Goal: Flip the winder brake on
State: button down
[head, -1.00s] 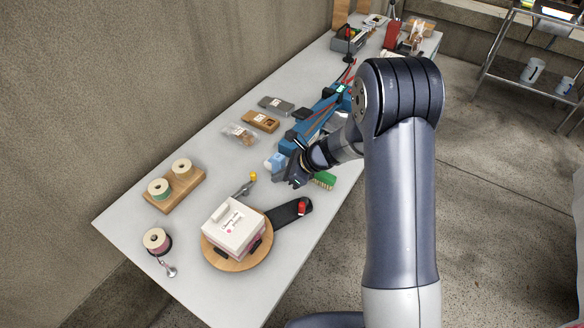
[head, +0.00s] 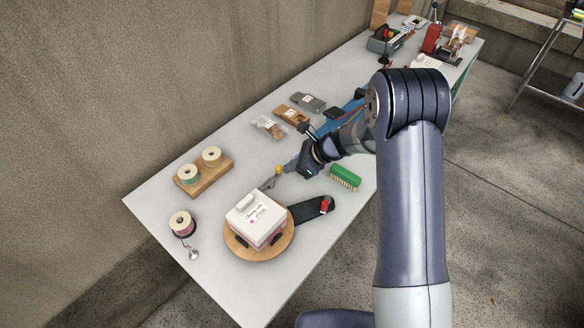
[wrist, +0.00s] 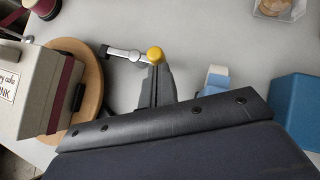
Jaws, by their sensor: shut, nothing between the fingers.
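A small grey metal lever with a yellow knob (head: 278,170) stands on the table just behind the cake turntable; it looks like the winder brake, though no label shows. In the wrist view the yellow knob (wrist: 155,54) is at the right end of the metal lever arm (wrist: 125,54), whose other end is near the turntable. My gripper (head: 288,168) is shut and empty, right beside the knob. In the wrist view my closed fingers (wrist: 156,82) point at the knob from just below it. I cannot tell whether they touch it.
A white cake box (head: 255,216) sits on a round wooden turntable (head: 258,255). A black plate with a red knob (head: 324,205) lies to its right. A green brush (head: 345,176) lies right of my gripper. Ribbon spools (head: 187,174) stand on a wooden block at left.

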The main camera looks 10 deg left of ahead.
jog(key=shift+w+a+f+n+g, duration=0.1)
jog(key=shift+w+a+n+g, duration=0.1)
jog(key=shift+w+n+g, duration=0.3)
jog(key=shift+w+a+b, duration=0.1)
jog(key=shift+a+b, duration=0.1)
jog(key=shift+b, duration=0.2)
jog(key=shift+s+d, duration=0.3)
jog(key=shift+s, duration=0.5)
